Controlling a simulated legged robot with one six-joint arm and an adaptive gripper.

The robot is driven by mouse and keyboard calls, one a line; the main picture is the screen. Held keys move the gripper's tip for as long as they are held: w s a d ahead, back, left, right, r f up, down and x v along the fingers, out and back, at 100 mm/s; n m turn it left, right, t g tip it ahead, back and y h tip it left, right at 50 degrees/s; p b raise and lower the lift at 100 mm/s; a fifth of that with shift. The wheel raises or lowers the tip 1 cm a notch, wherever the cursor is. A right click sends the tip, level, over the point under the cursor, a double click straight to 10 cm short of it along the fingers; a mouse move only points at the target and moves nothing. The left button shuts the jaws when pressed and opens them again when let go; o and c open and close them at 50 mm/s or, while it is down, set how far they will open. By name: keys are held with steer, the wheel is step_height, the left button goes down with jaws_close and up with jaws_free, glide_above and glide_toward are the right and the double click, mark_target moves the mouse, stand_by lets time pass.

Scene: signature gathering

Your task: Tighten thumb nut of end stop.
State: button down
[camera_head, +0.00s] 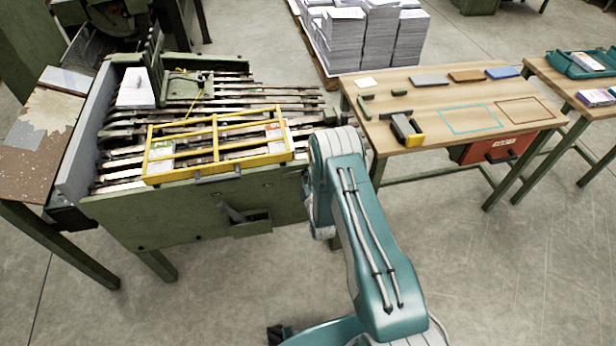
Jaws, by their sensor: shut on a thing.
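A green gathering machine (160,217) stands at the left with a bed of metal slats. A green bracket with an upright plate (183,86) sits at the back of the slats; it may be the end stop, but I cannot tell for sure. No thumb nut can be made out at this size. My teal and white arm rises from the lower right and bends at the machine's right front corner. My gripper cannot be seen; the bent arm may hide it.
A yellow guard frame (216,139) lies over the machine's front slats. A white paper stack (137,88) stands at its left end. A wooden table (440,140) with tools and coloured blocks is at the right. Paper piles (362,35) stand behind. The front floor is open.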

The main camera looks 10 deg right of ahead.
steer(key=shift+a+f+m, duration=0.1)
steer(key=shift+m, duration=0.3)
steer(key=m, duration=0.3)
steer(key=shift+m, duration=0.4)
steer(key=m, duration=1.3)
steer(key=shift+f+m, duration=0.1)
steer(key=shift+m, duration=0.2)
steer(key=shift+c, duration=2.2)
jaws_free()
steer(key=shift+o, duration=0.9)
